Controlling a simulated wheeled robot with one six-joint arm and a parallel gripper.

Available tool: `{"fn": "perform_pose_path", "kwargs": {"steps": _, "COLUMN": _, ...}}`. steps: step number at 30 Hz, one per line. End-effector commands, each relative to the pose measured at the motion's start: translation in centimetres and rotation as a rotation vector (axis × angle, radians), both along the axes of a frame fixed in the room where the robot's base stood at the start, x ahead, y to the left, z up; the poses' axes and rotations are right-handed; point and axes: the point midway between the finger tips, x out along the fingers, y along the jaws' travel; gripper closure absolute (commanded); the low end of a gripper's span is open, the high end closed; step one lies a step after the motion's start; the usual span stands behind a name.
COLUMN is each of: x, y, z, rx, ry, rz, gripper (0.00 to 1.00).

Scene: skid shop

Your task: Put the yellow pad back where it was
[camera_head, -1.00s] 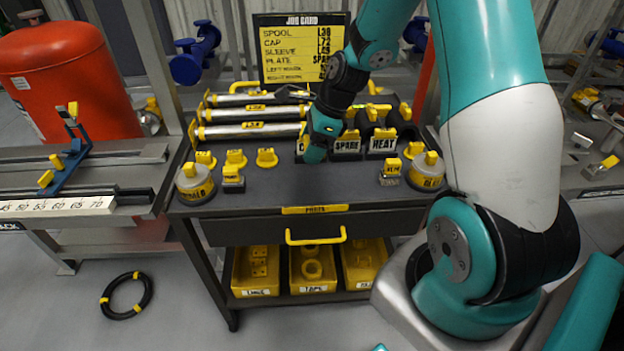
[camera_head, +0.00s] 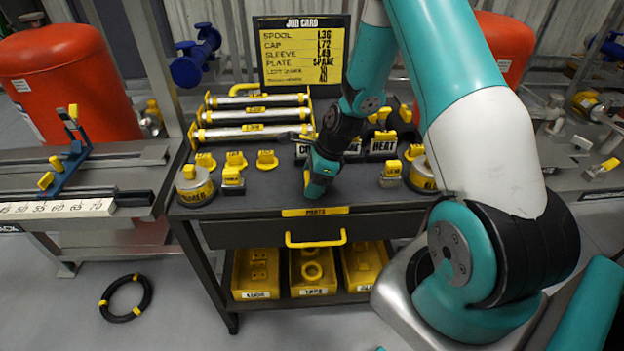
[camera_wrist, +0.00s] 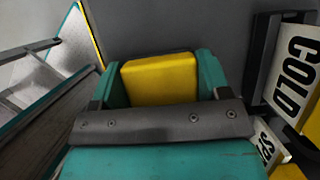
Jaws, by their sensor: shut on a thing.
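The yellow pad (camera_wrist: 160,80) sits between the two teal fingers of my gripper (camera_wrist: 163,82) in the wrist view, and the fingers are shut on it. In the head view my gripper (camera_head: 312,190) points down over the front middle of the dark bench top (camera_head: 270,190). The pad is mostly hidden there by the gripper. I cannot tell whether the pad touches the bench.
Black blocks stand behind my gripper, one labelled HEAT (camera_head: 383,147) and one labelled COLD (camera_wrist: 297,68). Three yellow-topped pieces (camera_head: 236,159) stand to the left. Weights flank both bench ends, the left one (camera_head: 194,186) nearest. Steel rollers (camera_head: 250,131) lie behind.

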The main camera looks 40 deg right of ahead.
Motion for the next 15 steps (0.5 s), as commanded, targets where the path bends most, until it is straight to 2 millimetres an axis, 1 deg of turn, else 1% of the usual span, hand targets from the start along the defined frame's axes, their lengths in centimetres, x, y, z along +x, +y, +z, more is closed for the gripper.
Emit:
{"fn": "perform_pose_path", "kwargs": {"steps": 1, "x": 0.00, "y": 0.00, "z": -0.18, "rx": 0.000, "ry": 0.000, "rz": 0.000, "gripper": 0.28}}
{"fn": "perform_pose_path", "kwargs": {"steps": 4, "x": -0.01, "y": 0.01, "z": -0.11, "rx": 0.000, "ry": 0.000, "rz": 0.000, "gripper": 0.05}}
{"fn": "perform_pose_path", "kwargs": {"steps": 11, "x": -0.01, "y": 0.00, "z": -0.10, "rx": 0.001, "ry": 0.001, "rz": 0.000, "gripper": 0.05}}
{"fn": "perform_pose_path", "kwargs": {"steps": 15, "x": -0.07, "y": -0.14, "z": 0.54, "rx": 0.000, "ry": 0.000, "rz": -0.001, "gripper": 0.05}}
